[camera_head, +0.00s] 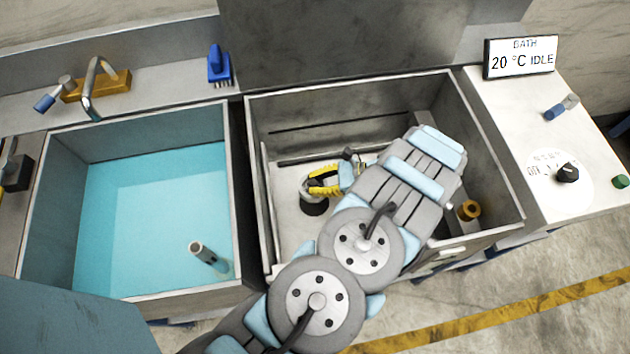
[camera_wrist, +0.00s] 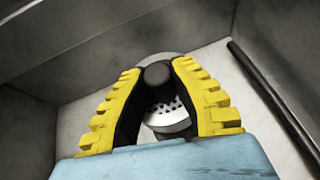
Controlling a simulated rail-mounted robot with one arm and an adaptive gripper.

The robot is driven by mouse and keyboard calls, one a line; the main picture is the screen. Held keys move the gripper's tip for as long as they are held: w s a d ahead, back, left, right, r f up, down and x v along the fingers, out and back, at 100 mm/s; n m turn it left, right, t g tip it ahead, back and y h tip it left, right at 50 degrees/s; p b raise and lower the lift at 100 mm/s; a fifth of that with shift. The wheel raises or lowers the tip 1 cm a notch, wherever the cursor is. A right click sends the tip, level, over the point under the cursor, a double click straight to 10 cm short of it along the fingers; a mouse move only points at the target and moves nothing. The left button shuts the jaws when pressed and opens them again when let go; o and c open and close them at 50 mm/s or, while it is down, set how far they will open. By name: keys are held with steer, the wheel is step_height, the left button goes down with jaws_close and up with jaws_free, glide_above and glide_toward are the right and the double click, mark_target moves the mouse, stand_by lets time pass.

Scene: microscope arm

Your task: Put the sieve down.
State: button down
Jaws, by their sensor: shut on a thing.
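The sieve (camera_wrist: 168,118) is a pale metal piece with small dark holes and a black knob (camera_wrist: 157,74), seen in the wrist view. My gripper (camera_wrist: 157,76) has its yellow-ribbed fingers on both sides of the knob and is shut on the sieve. In the head view my gripper (camera_head: 318,182) is low inside the right-hand grey basin (camera_head: 490,150). A rounded metal part of the sieve (camera_head: 307,187) shows at the fingertips. My fingers hide much of it, and I cannot tell whether it touches the floor.
A dark round shape (camera_head: 314,206) lies just below the gripper on the basin floor. A brass fitting (camera_head: 468,210) is at the basin's right. A water-filled basin (camera_head: 235,150) stands left, with a tube (camera_head: 202,252) in it. The bath display (camera_head: 520,57) stands at the right.

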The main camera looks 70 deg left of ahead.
mark_target(315, 198)
steer(key=shift+f+b, duration=1.25)
steer(key=shift+f, duration=3.25)
steer(key=shift+f, duration=0.1)
steer(key=c, duration=1)
jaws_free()
steer(key=shift+c, duration=0.2)
steer(key=shift+w+d+r, duration=0.1)
steer(key=shift+w+r, duration=0.25)
steer(key=shift+w, duration=0.15)
steer(key=shift+v, duration=3.2)
